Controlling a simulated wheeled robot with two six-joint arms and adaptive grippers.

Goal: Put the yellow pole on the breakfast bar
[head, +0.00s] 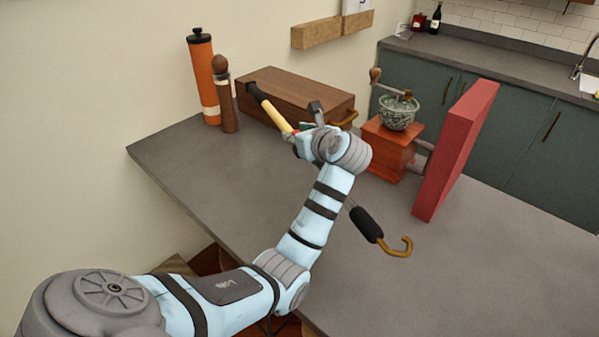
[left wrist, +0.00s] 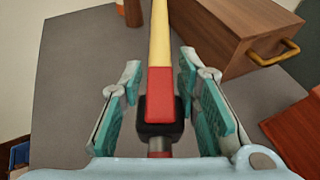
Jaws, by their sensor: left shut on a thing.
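The yellow pole (head: 273,114) has a black tip, a yellow shaft and a red band. Past my wrist, a thin rod leads to a black grip (head: 367,225) and a brown hook. The pole lies across the grey counter (head: 170,165), which looks like the breakfast bar; I cannot tell if it touches it. My left gripper (head: 308,135) is shut on the pole. In the left wrist view the pole (left wrist: 160,60) runs between the finger pads of the gripper (left wrist: 162,95). My right gripper is not in view.
A wooden box (head: 300,92) with a brass handle stands behind the gripper. An orange cylinder (head: 204,80) and a brown mill (head: 227,105) stand at its left. A coffee grinder (head: 388,148) and an upright red slab (head: 455,150) stand at the right. The front right of the counter is clear.

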